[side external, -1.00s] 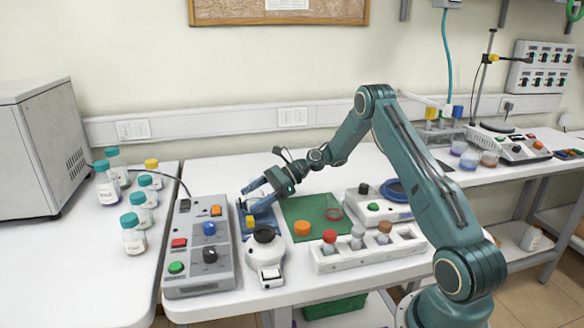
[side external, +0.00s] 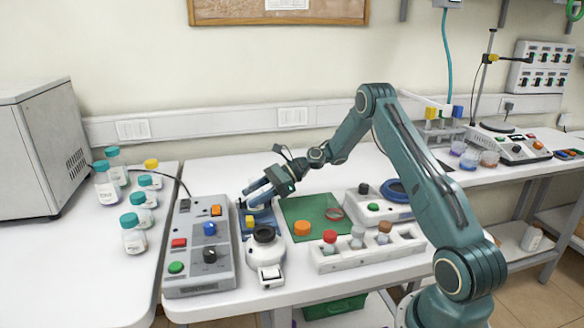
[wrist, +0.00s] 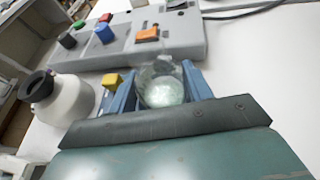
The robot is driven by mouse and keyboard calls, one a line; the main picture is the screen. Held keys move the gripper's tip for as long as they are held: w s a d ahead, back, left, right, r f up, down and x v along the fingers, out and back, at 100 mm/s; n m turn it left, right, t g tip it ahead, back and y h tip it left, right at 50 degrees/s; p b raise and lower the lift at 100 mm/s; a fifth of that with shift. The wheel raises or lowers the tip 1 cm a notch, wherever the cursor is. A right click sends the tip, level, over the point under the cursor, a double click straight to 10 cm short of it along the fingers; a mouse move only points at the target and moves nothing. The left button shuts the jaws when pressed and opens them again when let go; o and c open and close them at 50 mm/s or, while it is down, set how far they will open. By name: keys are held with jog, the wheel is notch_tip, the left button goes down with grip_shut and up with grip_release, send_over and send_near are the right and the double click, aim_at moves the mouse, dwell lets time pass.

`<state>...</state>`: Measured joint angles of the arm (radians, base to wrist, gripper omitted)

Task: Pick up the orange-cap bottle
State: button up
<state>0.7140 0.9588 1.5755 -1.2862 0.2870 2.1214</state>
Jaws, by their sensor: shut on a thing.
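An orange cap (side external: 302,228) shows near the front left corner of the green mat in the side view; its bottle body is hardly visible. My gripper (side external: 258,196) is left of it, low over the blue area behind the black-topped white device. In the wrist view my gripper (wrist: 160,84) is shut on a clear, round glass vessel (wrist: 163,92) with pale contents, one blue finger on each side. No orange cap shows on this vessel.
A grey control box (side external: 200,252) with coloured knobs stands left of my gripper. The white device (side external: 268,256) with a black top is in front. A white rack (side external: 345,262) holds red-, grey- and brown-topped bottles at right. Several teal-capped bottles stand on the left table.

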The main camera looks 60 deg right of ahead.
notch_tip(320, 180, up, 20)
jog(key=shift+f, duration=0.25)
dwell(0.3)
